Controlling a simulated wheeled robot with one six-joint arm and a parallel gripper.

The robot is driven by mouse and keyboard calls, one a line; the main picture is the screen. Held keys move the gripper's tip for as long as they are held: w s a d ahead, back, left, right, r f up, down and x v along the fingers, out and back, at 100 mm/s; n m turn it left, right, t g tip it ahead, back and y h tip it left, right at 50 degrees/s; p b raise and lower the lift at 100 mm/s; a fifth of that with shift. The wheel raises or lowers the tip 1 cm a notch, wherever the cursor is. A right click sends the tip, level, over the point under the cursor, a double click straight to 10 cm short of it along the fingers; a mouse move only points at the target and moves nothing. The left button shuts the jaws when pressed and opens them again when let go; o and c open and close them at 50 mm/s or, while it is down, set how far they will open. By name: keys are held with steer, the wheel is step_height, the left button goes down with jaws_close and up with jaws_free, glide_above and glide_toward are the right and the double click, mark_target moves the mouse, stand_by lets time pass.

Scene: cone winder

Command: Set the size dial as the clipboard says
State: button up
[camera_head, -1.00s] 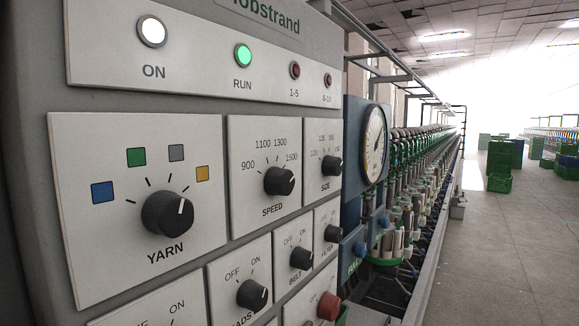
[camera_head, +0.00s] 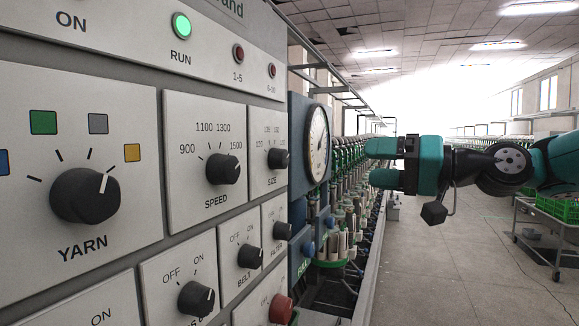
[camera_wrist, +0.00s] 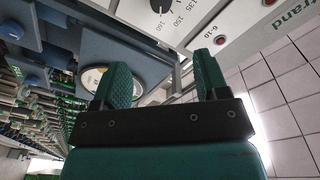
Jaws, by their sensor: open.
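The size dial (camera_head: 278,158) is a black knob with a white pointer on a white plate at the right side of the control panel (camera_head: 180,190). Numbers arc above it; the pointer appears turned to the right, though its exact mark is too small to read. In the wrist view the dial (camera_wrist: 162,6) shows upside down at the top edge, near the numbers 135, 150 and 160. My gripper (camera_head: 372,163) is open and empty, to the right of the dial and apart from it. Its green fingers (camera_wrist: 160,82) show in the wrist view. No clipboard is in view.
The yarn dial (camera_head: 86,190), speed dial (camera_head: 223,169) and belt dial (camera_head: 249,256) sit close by. A round gauge (camera_head: 317,143) stands right of the size dial. A red knob (camera_head: 280,308) is below. The aisle floor (camera_head: 460,265) is clear; a cart (camera_head: 540,240) stands right.

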mark_target(286, 160)
steer(key=p+x, duration=0.3)
steer(key=x, duration=0.5)
steer(key=p+x, duration=0.3)
steer(key=x, duration=0.5)
steer(key=shift+s+a+r+p, duration=0.1)
steer(key=shift+r+p, duration=0.1)
steer(key=shift+p, duration=0.2)
steer(key=shift+w+a+f, duration=0.15)
steer(key=shift+w+a, duration=0.05)
steer(key=shift+a, duration=0.2)
steer(key=c, duration=0.9)
